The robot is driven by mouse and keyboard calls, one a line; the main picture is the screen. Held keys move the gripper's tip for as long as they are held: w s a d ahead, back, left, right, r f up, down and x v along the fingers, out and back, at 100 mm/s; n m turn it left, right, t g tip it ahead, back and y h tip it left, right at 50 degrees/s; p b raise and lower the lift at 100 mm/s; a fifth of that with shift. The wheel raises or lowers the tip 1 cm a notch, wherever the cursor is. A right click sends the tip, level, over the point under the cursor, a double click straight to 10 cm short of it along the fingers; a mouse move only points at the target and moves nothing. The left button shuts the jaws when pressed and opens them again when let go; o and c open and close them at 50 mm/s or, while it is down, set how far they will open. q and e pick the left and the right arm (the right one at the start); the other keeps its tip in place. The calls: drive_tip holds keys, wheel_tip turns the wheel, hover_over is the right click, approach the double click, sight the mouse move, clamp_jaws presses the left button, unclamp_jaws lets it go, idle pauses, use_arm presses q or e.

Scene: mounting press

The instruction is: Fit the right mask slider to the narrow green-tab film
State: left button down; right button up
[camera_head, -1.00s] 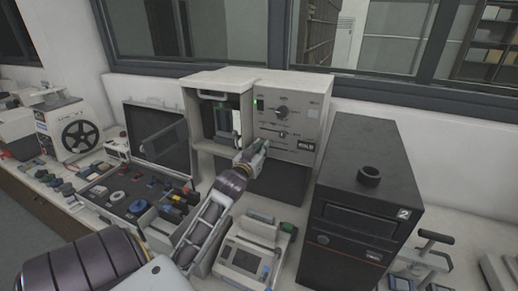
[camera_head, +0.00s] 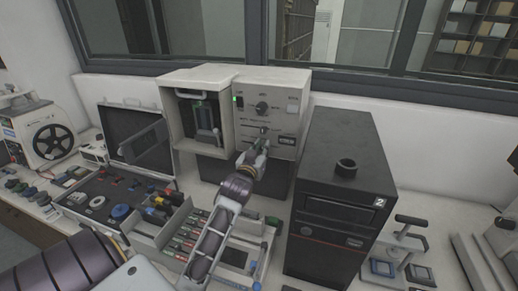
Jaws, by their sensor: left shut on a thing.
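The mounting press (camera_head: 236,104) stands against the back wall, with an open bay on its left and a control panel on its right. The panel has a round dial (camera_head: 262,107) and a slider knob (camera_head: 264,130) below it, in a horizontal slot. My left gripper (camera_head: 261,142) is shut on the slider knob, and its fingers partly hide it. A dark film holder with a greenish part (camera_head: 204,112) shows upright in the bay. It is too small to tell the film's width or the mask opening. My right gripper is not in view.
A black unit marked 2 (camera_head: 335,200) stands close to the right of my left arm. An open case (camera_head: 95,180) with coloured parts and a tray of colour-tabbed pieces (camera_head: 160,240) lie to the left. A small hand press (camera_head: 400,245) stands at the right.

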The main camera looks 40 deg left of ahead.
use_arm(q)
drive_tip(key=c, duration=1.6)
unclamp_jaws()
drive_tip(key=shift+s, duration=0.1)
drive_tip(key=v, duration=0.7)
drive_tip(key=shift+s, duration=0.15)
